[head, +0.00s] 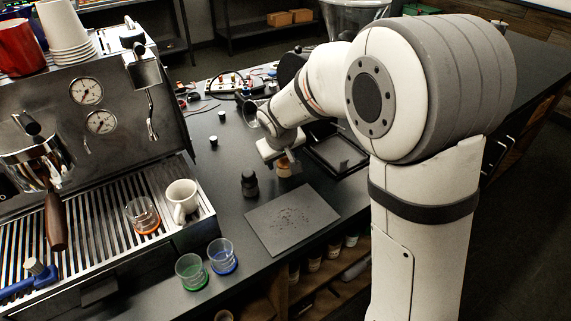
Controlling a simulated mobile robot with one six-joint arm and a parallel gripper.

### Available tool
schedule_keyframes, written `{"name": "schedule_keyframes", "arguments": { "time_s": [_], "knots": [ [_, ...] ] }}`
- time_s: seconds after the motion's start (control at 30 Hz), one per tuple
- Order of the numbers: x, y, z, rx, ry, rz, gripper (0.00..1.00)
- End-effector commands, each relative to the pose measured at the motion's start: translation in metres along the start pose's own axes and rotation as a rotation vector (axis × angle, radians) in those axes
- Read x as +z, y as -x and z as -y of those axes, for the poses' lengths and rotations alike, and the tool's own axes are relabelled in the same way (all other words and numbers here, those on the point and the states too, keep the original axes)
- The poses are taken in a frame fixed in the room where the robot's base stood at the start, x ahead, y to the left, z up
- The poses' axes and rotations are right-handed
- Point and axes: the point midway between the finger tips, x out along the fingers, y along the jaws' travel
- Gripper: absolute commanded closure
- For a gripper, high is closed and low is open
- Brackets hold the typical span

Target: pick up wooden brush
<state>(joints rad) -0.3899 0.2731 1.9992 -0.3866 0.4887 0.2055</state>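A small object with a tan, wood-coloured part (284,168) stands on the dark counter below my gripper. It looks like the wooden brush, but it is too small and too covered to be sure. My gripper (279,156) is at the end of my arm, pointing down right over this object. The fingers are small and partly hidden, so I cannot tell whether they touch it or are apart from it.
A black tamper-like object (250,184) stands just left of my gripper. A grey mat (292,218) with dark grounds lies in front. The espresso machine (105,130) fills the left. A dark tray (336,153) lies to the right. Two glasses (191,270) (222,255) stand at the front edge.

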Motion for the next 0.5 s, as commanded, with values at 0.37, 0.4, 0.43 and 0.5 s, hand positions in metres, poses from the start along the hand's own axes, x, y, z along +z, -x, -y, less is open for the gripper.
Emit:
{"name": "schedule_keyframes", "arguments": {
  "time_s": [0.37, 0.4, 0.43, 0.5],
  "knots": [
    [0.0003, 0.0001, -0.0006, 0.000, -0.001, 0.001, 0.75],
    [0.0003, 0.0001, -0.0006, 0.000, -0.001, 0.001, 0.78],
    [0.0004, 0.0001, -0.0007, 0.000, -0.001, 0.001, 0.81],
    [0.0004, 0.0001, -0.0007, 0.001, -0.001, 0.001, 0.85]
  ]
}}
